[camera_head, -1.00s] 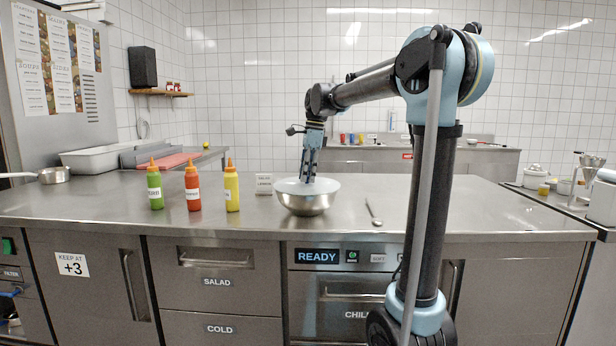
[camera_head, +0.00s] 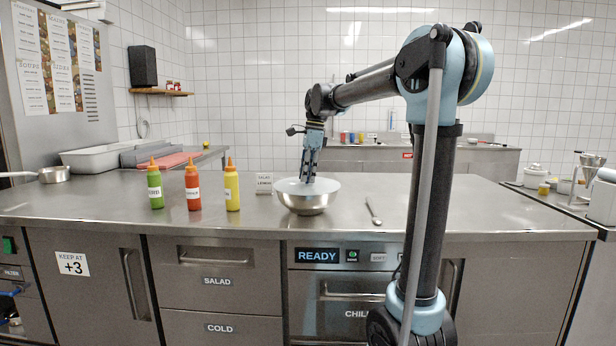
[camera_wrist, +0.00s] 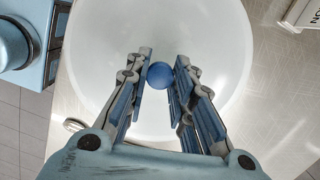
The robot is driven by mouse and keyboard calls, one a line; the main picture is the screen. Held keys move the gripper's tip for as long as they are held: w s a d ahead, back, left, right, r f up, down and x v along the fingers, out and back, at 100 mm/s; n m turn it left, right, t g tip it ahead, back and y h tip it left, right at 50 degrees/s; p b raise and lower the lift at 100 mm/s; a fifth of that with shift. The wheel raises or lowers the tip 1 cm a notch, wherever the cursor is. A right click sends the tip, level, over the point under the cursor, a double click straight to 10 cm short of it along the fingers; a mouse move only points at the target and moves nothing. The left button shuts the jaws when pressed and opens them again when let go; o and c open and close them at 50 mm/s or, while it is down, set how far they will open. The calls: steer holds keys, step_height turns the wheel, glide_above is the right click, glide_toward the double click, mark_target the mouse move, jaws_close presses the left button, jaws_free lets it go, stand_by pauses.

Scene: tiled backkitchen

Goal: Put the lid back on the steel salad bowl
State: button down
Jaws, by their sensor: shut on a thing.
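The steel salad bowl (camera_head: 307,203) stands upright on the steel counter. The pale, translucent lid (camera_head: 318,186) lies across the bowl's mouth and looks about level; whether its edge is fully seated all round I cannot tell. In the wrist view the round lid (camera_wrist: 225,45) fills the upper middle and hides the bowl. Its blue ball knob (camera_wrist: 160,75) sits between my fingertips. My gripper (camera_head: 307,178) points down over the lid, and its fingers are shut on the knob, as the wrist view (camera_wrist: 159,82) also shows.
Green (camera_head: 155,188), red (camera_head: 193,190) and yellow (camera_head: 232,190) squeeze bottles stand left of the bowl. A small label card (camera_head: 264,184) stands just behind it on the left. A spoon (camera_head: 373,212) lies to the right.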

stand_by(0.3)
steer(key=c, duration=1.3)
jaws_free()
steer(key=o, duration=0.5)
steer(key=shift+r, duration=3.5)
jaws_close()
